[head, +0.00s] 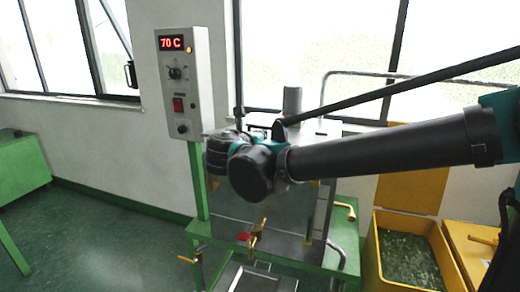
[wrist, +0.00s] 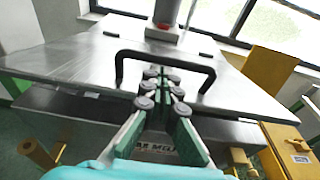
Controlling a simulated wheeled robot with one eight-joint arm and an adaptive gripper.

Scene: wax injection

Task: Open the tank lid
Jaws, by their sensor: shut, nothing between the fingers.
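The tank lid (wrist: 75,62) is a flat grey metal plate in the wrist view. My gripper (wrist: 162,76) is shut and empty. Its fingertips appear within the handle's opening, just below the bar in the picture; whether they touch it I cannot tell. In the head view, my arm hides the gripper and most of the lid; part of the tank (head: 290,208) shows below the arm.
A control box (head: 185,82) reading 70 C stands left of the tank. A brass valve (head: 256,240) is at the tank's front, above a metal tray (head: 255,279). A yellow bin (head: 378,250) stands at the right. A grey post (wrist: 166,14) rises behind the lid.

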